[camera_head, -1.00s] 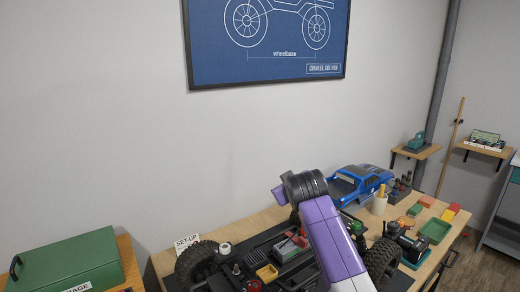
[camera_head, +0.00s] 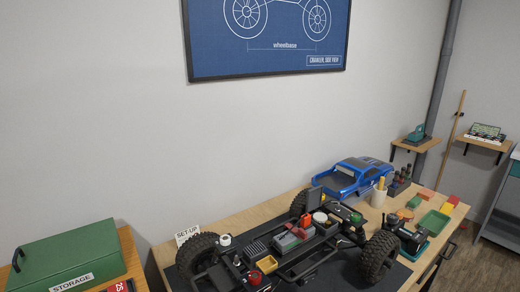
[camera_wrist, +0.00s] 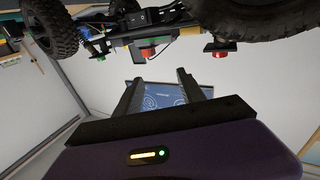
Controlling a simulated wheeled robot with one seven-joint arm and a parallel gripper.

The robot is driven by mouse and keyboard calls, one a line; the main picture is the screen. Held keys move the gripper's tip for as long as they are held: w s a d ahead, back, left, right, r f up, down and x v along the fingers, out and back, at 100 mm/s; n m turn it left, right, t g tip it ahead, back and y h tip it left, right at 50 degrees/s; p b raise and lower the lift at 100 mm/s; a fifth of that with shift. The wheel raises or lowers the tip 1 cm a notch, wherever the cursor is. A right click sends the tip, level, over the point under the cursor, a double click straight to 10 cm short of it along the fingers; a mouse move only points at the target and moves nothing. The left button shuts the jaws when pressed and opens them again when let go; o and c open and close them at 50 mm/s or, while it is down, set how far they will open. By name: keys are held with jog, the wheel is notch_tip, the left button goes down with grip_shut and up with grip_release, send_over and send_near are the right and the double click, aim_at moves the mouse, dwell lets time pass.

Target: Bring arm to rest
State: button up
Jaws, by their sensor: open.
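My gripper (camera_wrist: 158,92) shows in the wrist view, with its two dark fingers spread apart and nothing between them. The arm and gripper are out of the head view. The crawler chassis (camera_head: 292,240) stands on a dark mat on the wooden workbench (camera_head: 222,218) in the head view, with its big black tyres and open frame in plain sight. In the wrist view the chassis (camera_wrist: 150,40) and its tyres fill the top of the picture, beyond the fingertips and apart from them. The purple gripper body fills the bottom of that view.
A blue car body (camera_head: 352,178) lies behind the chassis. A cup (camera_head: 378,196), a green tray (camera_head: 434,222) and small coloured blocks (camera_head: 452,200) are at the right. A green storage box (camera_head: 70,258) stands at the left. A wall with a framed drawing (camera_head: 270,40) is behind.

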jog(key=s+d+m+g+h, duration=0.1)
jog(key=s+d, duration=0.2)
jog(key=s, duration=1.4)
jog(key=s+d+g+h, duration=0.1)
jog(key=s+d, duration=0.3)
jog(key=s, duration=1.4)
jog(key=shift+s+m+g, duration=0.15)
jog(key=shift+m+g, duration=0.25)
jog(key=shift+g, duration=0.4)
